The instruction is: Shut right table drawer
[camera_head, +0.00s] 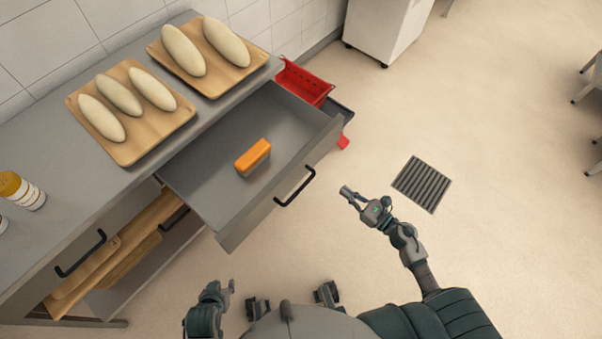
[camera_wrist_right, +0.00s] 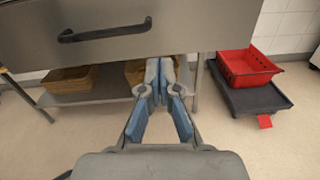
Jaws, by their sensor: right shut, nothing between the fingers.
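The right table drawer (camera_head: 215,185) is pulled far out from the grey table in the head view. An orange block (camera_head: 253,156) lies inside it. Its black handle (camera_head: 295,187) is on the front panel, which also fills the top of the right wrist view (camera_wrist_right: 200,22), with the handle (camera_wrist_right: 105,32) at upper left. My right gripper (camera_head: 346,192) is to the right of the drawer front, apart from the handle. In the right wrist view its fingers (camera_wrist_right: 160,65) are together and empty. My left gripper (camera_head: 232,286) is low, below the drawer's near corner; its finger opening is unclear.
The tabletop (camera_head: 60,150) carries two wooden boards (camera_head: 150,148) (camera_head: 243,74) with dough loaves and a jar (camera_head: 20,190). A closed left drawer has a handle (camera_head: 80,256). A red crate (camera_head: 305,82) sits beyond the drawer. The floor right of it is clear around a grate (camera_head: 421,184).

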